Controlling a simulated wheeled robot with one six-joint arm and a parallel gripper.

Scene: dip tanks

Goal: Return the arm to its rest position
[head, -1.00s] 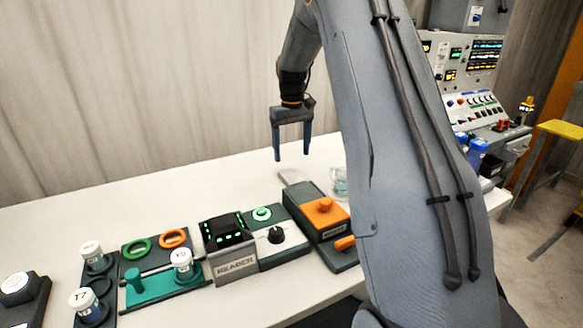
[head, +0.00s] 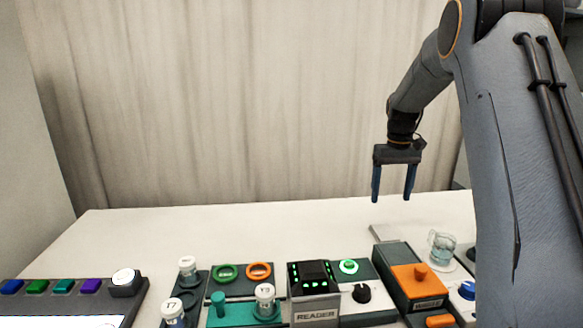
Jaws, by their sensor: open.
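My gripper (head: 393,197) hangs from my arm at the right of the head view, its two dark blue fingers apart and pointing down. Nothing is between the fingers. It is above the back part of the white table (head: 160,232), behind the grey-green box with the orange top (head: 417,285), and appears clear of everything. My grey arm covers the right side of the view.
A reader (head: 314,300), a dial box (head: 361,294), and racks with white-capped vials (head: 187,267) line the table's front. A glass beaker (head: 441,247) stands near my arm. A panel with coloured buttons (head: 63,287) is at left. The table's back left is clear.

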